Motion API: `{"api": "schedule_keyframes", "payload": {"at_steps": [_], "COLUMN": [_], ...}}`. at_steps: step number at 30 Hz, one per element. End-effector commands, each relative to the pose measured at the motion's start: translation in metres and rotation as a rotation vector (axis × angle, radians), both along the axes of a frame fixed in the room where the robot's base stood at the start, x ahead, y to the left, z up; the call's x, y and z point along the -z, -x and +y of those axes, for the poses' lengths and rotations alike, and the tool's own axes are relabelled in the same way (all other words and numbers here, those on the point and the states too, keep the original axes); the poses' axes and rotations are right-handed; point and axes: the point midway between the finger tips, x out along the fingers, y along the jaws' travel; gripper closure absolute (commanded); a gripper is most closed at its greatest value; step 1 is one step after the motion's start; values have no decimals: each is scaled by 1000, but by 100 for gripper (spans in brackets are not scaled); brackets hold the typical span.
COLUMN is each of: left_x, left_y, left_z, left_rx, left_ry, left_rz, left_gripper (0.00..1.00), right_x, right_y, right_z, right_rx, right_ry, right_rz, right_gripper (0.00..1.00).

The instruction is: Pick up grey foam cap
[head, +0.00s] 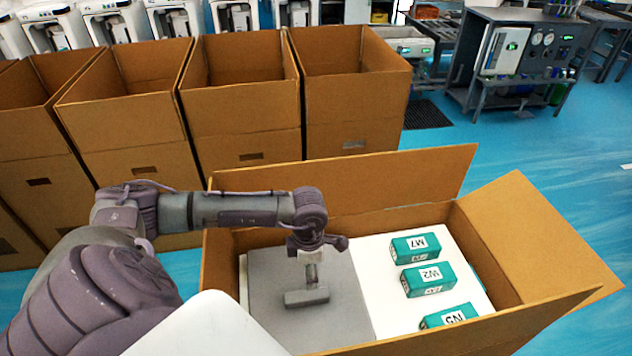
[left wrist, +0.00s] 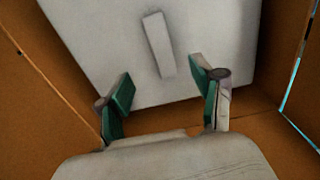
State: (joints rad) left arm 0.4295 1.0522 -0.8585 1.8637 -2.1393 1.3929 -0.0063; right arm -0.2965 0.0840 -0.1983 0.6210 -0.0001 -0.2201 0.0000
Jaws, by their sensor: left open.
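The grey foam cap (head: 345,318) lies flat in the left part of the open cardboard box in the head view. A raised grey bar (head: 307,297) shows on it. In the left wrist view the cap (left wrist: 110,40) fills the upper middle, with a bar (left wrist: 158,45) standing out from it. My left gripper (head: 318,243) is above the cap's far part. Its green-padded fingers (left wrist: 162,72) are spread apart with nothing between them, on either side of the bar's near end. I cannot tell the exact height gap. My right gripper is not in view.
The box (head: 420,212) has raised flaps around the cap. Teal packs labelled M7 (head: 415,247), W2 (head: 427,278) and a third (head: 450,317) lie on a white panel (head: 375,265) to the right. Several open boxes (head: 240,95) stand behind.

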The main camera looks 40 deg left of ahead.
Motion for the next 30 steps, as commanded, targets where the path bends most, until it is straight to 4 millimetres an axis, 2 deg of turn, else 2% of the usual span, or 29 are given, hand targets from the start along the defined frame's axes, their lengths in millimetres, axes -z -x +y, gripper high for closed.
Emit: {"api": "schedule_keyframes", "payload": {"at_steps": [9, 17, 22, 24, 30], "left_x": [59, 78, 103, 114, 124], "left_y": [1, 3, 9, 7, 7], "left_z": [-1, 0, 5, 4, 5], "left_rx": [-3, -3, -4, -3, -2], "left_ry": [5, 7, 5, 8, 7], "left_rz": [3, 1, 4, 1, -1], "left_gripper": [33, 33, 33, 33, 33], "right_x": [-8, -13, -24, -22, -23], "right_y": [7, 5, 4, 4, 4], "right_z": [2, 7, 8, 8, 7], "right_rx": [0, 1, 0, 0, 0], "right_ry": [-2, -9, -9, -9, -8], "right_rz": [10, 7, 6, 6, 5], "right_gripper": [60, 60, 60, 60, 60]}}
